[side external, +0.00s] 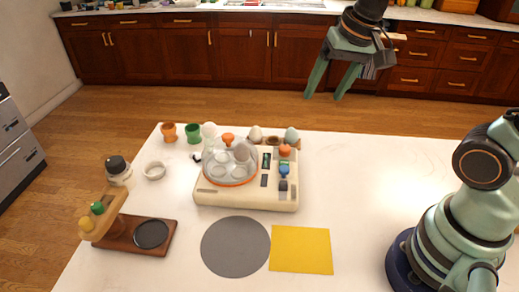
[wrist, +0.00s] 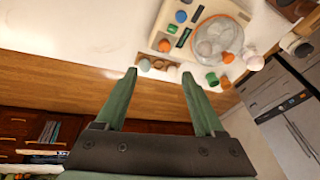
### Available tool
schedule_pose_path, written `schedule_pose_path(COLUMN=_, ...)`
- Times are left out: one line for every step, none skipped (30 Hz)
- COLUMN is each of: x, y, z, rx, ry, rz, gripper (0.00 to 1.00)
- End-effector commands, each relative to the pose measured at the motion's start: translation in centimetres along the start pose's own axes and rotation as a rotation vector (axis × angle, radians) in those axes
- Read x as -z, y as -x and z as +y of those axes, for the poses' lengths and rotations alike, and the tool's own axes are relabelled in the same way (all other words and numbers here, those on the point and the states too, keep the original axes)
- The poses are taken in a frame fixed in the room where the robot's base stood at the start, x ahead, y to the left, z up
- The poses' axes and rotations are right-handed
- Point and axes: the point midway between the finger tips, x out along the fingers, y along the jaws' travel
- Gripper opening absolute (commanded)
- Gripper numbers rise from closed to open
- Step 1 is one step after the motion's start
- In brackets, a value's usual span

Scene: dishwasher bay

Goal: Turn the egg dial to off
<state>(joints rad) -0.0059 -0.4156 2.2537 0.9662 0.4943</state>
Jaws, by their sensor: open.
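A cream egg cooker (side external: 246,199) stands on the white table, with a clear lid (side external: 229,160) over eggs on its left part. On the panel at its right are an orange dial (side external: 285,151), a blue dial (side external: 284,170) and dark switches (side external: 265,180). I cannot tell which dial is the egg dial, nor read its setting. In the wrist view the orange dial (wrist: 164,46) and blue dial (wrist: 181,16) show at the top. My gripper (side external: 323,97) is open and empty, high up beyond the table's far edge, apart from the cooker. Its two green fingers (wrist: 159,73) are spread in the wrist view.
Egg cups (side external: 193,133) and an egg holder (side external: 272,141) stand behind the cooker. A wooden stand (side external: 110,231) and a jar (side external: 118,170) are at left. A grey round mat (side external: 235,247) and yellow mat (side external: 301,250) lie in front.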

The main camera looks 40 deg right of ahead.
Motion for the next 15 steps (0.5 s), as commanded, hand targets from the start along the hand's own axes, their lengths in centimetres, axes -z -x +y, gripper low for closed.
schedule_pose_path(x=0.7, y=-0.8, z=-0.5, rx=-0.02, ry=-0.094, rz=-0.034, gripper=0.71)
schedule_pose_path(x=1.1, y=-1.1, z=-0.7, rx=-0.031, ry=-0.153, rz=-0.049, gripper=0.71)
schedule_pose_path(x=1.7, y=-1.7, z=-1.0, rx=-0.047, ry=-0.234, rz=-0.068, gripper=0.71)
schedule_pose_path(x=2.0, y=-2.1, z=-1.3, rx=-0.059, ry=-0.293, rz=-0.081, gripper=0.71)
schedule_pose_path(x=2.4, y=-2.6, z=-1.5, rx=-0.074, ry=-0.353, rz=-0.095, gripper=0.71)
schedule_pose_path(x=2.9, y=-3.3, z=-1.8, rx=-0.094, ry=-0.432, rz=-0.111, gripper=0.71)
schedule_pose_path(x=3.2, y=-3.9, z=-2.0, rx=-0.11, ry=-0.491, rz=-0.122, gripper=0.71)
schedule_pose_path(x=3.6, y=-4.4, z=-2.2, rx=-0.127, ry=-0.55, rz=-0.133, gripper=0.71)
schedule_pose_path(x=4.0, y=-5.2, z=-2.5, rx=-0.15, ry=-0.627, rz=-0.145, gripper=0.71)
schedule_pose_path(x=4.2, y=-5.8, z=-2.7, rx=-0.168, ry=-0.681, rz=-0.153, gripper=0.71)
schedule_pose_path(x=4.5, y=-6.4, z=-2.8, rx=-0.185, ry=-0.734, rz=-0.159, gripper=0.71)
schedule_pose_path(x=4.7, y=-7.1, z=-3.0, rx=-0.207, ry=-0.799, rz=-0.166, gripper=0.71)
schedule_pose_path(x=4.9, y=-7.7, z=-3.1, rx=-0.223, ry=-0.844, rz=-0.171, gripper=0.71)
schedule_pose_path(x=5.0, y=-8.2, z=-3.2, rx=-0.237, ry=-0.884, rz=-0.174, gripper=0.71)
schedule_pose_path(x=5.2, y=-8.8, z=-3.4, rx=-0.254, ry=-0.933, rz=-0.177, gripper=0.71)
